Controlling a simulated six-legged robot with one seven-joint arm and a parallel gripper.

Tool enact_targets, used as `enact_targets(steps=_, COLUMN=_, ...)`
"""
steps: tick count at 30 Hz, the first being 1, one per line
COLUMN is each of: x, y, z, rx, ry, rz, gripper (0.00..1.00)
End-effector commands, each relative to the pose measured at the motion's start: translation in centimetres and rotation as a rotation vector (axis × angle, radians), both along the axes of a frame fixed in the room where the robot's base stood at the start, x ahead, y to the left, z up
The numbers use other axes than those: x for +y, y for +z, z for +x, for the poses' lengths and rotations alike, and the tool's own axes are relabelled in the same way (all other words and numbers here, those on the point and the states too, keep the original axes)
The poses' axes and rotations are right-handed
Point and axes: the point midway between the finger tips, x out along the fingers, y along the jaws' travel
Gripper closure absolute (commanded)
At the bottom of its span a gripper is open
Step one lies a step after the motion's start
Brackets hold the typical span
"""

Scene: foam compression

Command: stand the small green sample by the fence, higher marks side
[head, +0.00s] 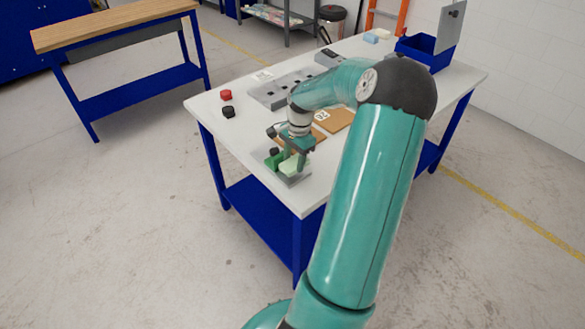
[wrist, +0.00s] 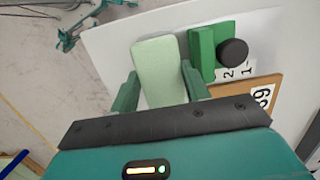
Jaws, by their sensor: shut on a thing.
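The small green sample (wrist: 157,62) is a pale green block, held between the two dark green fingers of my gripper (wrist: 158,84) in the wrist view. A brighter green upright piece with a black round knob, which looks like the fence (wrist: 203,52), stands just right of the sample. A narrow gap seems to lie between them, partly filled by the right finger. A white strip with marks 2 and 1 (wrist: 238,73) shows beside the fence. In the head view the sample (head: 291,168) is low over a grey plate (head: 296,180) near the table corner; contact cannot be told.
Brown boards (head: 337,120) with a number tag lie behind my gripper. A grey block with holes (head: 270,95), a red knob (head: 225,95) and a black knob (head: 228,112) are farther back. A blue bin (head: 425,52) stands at the far end. The table's front-left surface is clear.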

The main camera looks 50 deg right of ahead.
Motion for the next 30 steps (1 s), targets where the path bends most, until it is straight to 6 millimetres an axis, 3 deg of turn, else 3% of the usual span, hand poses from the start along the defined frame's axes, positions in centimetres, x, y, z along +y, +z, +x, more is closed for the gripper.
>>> enact_targets(steps=7, x=0.6, y=-3.4, z=0.1, rx=0.0, ry=-0.001, rz=0.005, gripper=0.75)
enact_targets(steps=19, x=0.6, y=-4.0, z=0.2, rx=0.0, ry=0.001, rz=0.002, gripper=0.75)
enact_targets(steps=20, x=0.6, y=-3.9, z=0.2, rx=-0.001, ry=0.001, rz=0.002, gripper=0.48)
enact_targets(steps=21, x=0.6, y=-3.9, z=0.2, rx=-0.001, ry=0.001, rz=0.002, gripper=0.45)
enact_targets(steps=30, x=0.6, y=-3.8, z=0.1, rx=0.0, ry=0.0, rz=0.001, gripper=0.45)
